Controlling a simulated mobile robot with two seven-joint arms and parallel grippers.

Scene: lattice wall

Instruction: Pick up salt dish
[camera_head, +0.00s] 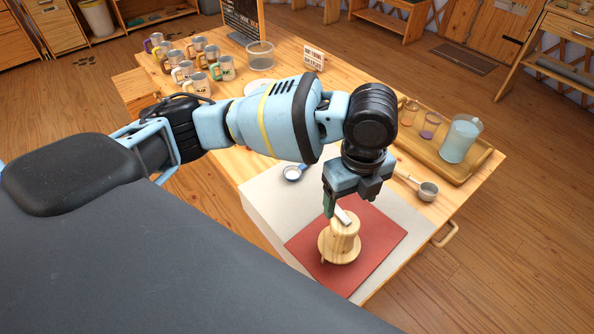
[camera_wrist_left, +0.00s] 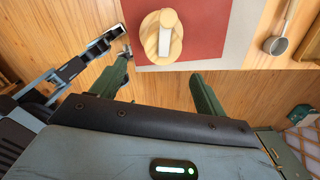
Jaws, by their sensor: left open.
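A light wooden round pot (camera_head: 345,236) on a wider round wooden base stands upright on a red mat (camera_head: 385,228). A pale flat strip lies across its top. I cannot tell for sure whether it is the salt dish. It also shows in the left wrist view (camera_wrist_left: 156,42), near the top, with the pale strip on it. My left gripper (camera_head: 343,203) hangs just above it, pointing down. In the left wrist view its two green fingers (camera_wrist_left: 158,90) are wide apart with nothing between them. The pot lies beyond the fingertips.
A wooden tray (camera_head: 477,164) holds a jug (camera_head: 461,140) and glasses. Several mugs (camera_head: 183,73) stand at the far left. The mat around the pot is clear.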

